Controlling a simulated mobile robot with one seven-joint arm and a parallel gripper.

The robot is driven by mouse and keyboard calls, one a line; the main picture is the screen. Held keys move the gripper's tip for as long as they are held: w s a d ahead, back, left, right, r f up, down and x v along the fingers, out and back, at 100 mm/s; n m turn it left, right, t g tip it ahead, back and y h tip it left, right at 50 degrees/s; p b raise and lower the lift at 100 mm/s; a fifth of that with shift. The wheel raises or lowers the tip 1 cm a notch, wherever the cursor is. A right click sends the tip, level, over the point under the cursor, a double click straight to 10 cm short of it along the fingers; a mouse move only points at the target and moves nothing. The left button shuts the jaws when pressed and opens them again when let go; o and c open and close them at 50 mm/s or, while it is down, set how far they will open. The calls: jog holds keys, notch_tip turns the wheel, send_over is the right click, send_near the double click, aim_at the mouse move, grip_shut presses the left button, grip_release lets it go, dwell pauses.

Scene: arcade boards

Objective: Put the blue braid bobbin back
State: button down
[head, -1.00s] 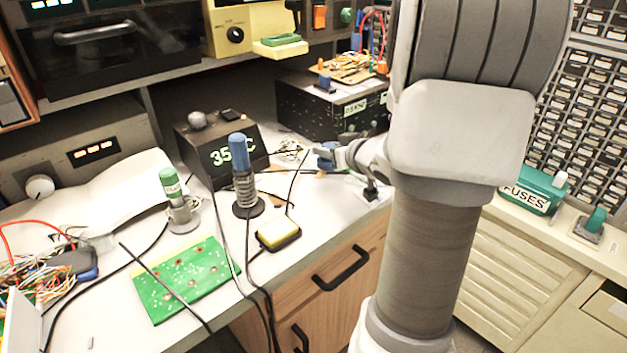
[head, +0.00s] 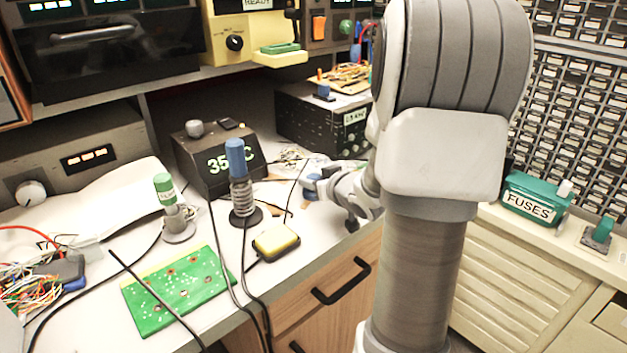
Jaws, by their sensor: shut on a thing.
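My gripper (head: 317,187) is at the right part of the workbench, behind and right of the yellow sponge, low over the white top. It is shut on a small blue item (head: 312,183), which I take to be the blue braid bobbin. The fingers hide much of it, and I cannot tell whether it touches the bench. A dark small stand (head: 351,222) shows just below my wrist near the bench edge.
A soldering iron with a blue handle (head: 236,160) stands upright left of my gripper. The temperature station (head: 205,160) stands behind. Cables cross the front.

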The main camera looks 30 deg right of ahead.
jog(key=shift+c, duration=2.2)
grip_release()
jog(key=shift+s+r+p, duration=0.2)
jog(key=shift+r+p, duration=0.1)
jog(key=shift+p, duration=0.05)
jog(key=p+v, duration=0.3)
jog(key=v, duration=0.7)
jog(key=shift+s+r, duration=0.15)
jog(key=shift+s, duration=0.15)
jog(key=shift+s+a, duration=0.15)
jog(key=shift+s, duration=0.3)
